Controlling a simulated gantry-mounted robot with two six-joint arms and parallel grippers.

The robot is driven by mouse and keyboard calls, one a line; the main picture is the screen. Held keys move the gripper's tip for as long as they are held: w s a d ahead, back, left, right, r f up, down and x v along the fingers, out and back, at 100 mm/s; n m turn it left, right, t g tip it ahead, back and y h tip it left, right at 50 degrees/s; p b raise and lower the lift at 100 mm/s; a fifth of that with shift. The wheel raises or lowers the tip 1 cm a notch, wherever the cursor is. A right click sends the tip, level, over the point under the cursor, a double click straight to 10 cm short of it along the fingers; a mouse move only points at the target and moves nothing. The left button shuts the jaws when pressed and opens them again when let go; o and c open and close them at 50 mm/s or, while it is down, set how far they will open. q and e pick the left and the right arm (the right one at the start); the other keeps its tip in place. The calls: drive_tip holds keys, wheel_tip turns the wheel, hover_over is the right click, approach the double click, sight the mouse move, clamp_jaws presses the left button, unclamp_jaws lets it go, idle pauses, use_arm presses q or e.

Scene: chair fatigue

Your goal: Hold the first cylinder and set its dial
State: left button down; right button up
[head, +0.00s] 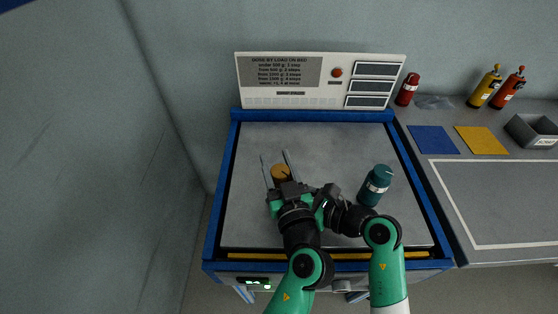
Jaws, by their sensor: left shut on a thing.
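An orange-brown cylinder (281,172) stands on the grey bed, its round top showing a dark mark. My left gripper (275,157) has its two long grey fingers on either side of it and is shut on it. The lower part of this cylinder is hidden behind the gripper. A teal cylinder (375,186) with a pale label band and a mark on its top stands on the bed to the right, apart from both grippers. My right gripper (322,198) is close to the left wrist; its fingers cannot be made out.
The bed (330,140) has a blue frame and is clear at the back. A panel (287,72) behind it lists doses by load. To the right are a red cylinder (407,89), yellow (484,87) and orange-red (509,88) bottles, blue and yellow mats, and a grey bin (533,131).

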use_arm(q)
drive_tip(key=shift+f, duration=0.15)
drive_tip(key=shift+c, duration=1.5)
unclamp_jaws()
drive_tip(key=shift+h, duration=0.3)
